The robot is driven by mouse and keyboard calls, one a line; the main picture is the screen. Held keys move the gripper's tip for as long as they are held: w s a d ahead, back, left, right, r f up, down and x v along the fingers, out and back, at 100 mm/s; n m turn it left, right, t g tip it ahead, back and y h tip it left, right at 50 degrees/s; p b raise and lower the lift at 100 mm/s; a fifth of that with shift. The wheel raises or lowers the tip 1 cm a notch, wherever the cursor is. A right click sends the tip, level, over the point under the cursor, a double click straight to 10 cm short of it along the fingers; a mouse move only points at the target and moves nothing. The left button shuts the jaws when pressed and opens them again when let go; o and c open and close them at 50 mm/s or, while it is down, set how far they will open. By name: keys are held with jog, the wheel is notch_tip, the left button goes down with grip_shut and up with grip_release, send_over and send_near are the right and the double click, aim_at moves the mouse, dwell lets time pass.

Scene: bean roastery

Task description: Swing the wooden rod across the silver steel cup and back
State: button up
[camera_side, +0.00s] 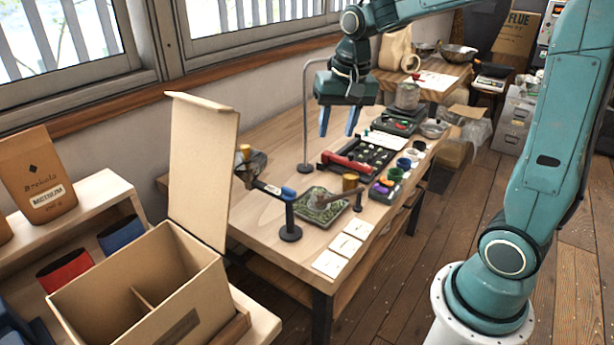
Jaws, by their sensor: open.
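My gripper (338,124) hangs over the workbench with its two blue fingers pointing down, apart and empty. Below it and to the left, a blue-capped post (289,212) stands upright on a round black base. A thin bar (268,187) reaches from near the post's top to the left, toward a greyish cylinder (256,163) beside the tall box panel. I cannot tell whether this bar is the wooden rod or the cylinder is the silver steel cup. The panel partly hides that area. My gripper is clear of the post and bar.
An open cardboard box (150,290) with a raised panel (203,165) stands at the front left. The bench (262,210) holds a dark tray (320,207), white cards (345,246), a red-handled device (345,163), small coloured cups (396,175) and a tall thin metal stand (306,120).

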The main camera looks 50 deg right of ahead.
jog(key=w+d+f+m+g, duration=0.1)
jog(key=w+d+f+m, duration=0.2)
jog(key=w+d+f, duration=0.15)
jog(key=m+g, duration=0.1)
jog(key=m, duration=0.2)
send_over(320, 194)
notch_tip(320, 194, down, 7)
jog(key=shift+f, duration=0.15)
jog(key=shift+d+f, duration=0.1)
notch_tip(320, 194, down, 14)
jog(key=shift+r, duration=0.2)
grip_shut()
